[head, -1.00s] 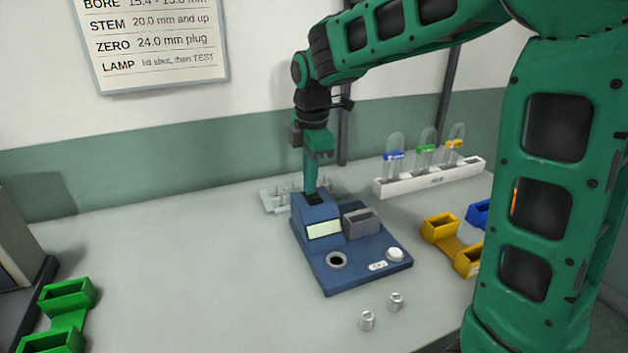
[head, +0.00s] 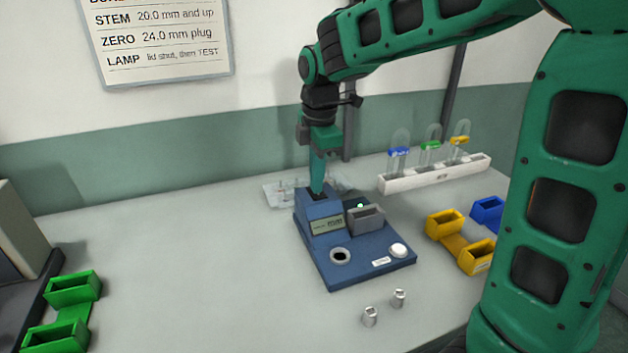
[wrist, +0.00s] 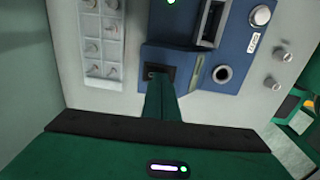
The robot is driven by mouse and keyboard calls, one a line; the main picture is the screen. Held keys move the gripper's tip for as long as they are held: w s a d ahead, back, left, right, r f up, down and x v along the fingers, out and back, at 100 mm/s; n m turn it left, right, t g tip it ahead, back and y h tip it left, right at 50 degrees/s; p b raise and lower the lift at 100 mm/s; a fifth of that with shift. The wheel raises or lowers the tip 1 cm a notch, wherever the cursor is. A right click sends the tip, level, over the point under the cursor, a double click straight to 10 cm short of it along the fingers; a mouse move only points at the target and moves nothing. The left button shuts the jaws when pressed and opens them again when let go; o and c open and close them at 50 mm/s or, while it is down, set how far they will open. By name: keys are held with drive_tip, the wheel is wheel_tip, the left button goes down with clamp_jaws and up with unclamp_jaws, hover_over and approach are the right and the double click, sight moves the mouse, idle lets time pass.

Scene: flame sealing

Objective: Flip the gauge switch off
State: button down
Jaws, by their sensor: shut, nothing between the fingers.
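The blue gauge (head: 345,270) stands on the bench, with a raised block at its back left. The dark switch (wrist: 157,72) is set in the top of that block; in the head view my fingers mostly cover it. My gripper (head: 317,190) is shut and empty, pointing down with its tips at the switch. In the wrist view the closed fingers (wrist: 160,98) reach to the switch's edge; I cannot tell whether they touch it. The gauge display (head: 328,226) is dim greyish with dark characters. A small green-white light (head: 361,205) glows behind the grey box (head: 365,218).
A clear tray (wrist: 101,40) lies close behind the gauge. Yellow bins (head: 447,224) are to the right, green bins (head: 72,290) at left. Two small metal plugs (head: 370,316) lie in front.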

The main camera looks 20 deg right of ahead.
sight(320, 197)
wheel_tip(320, 197, up, 14)
drive_tip(key=s, duration=0.1)
drive_tip(key=shift+s+f, duration=0.2)
drive_tip(key=shift+s, duration=0.1)
drive_tip(key=shift+d, duration=0.1)
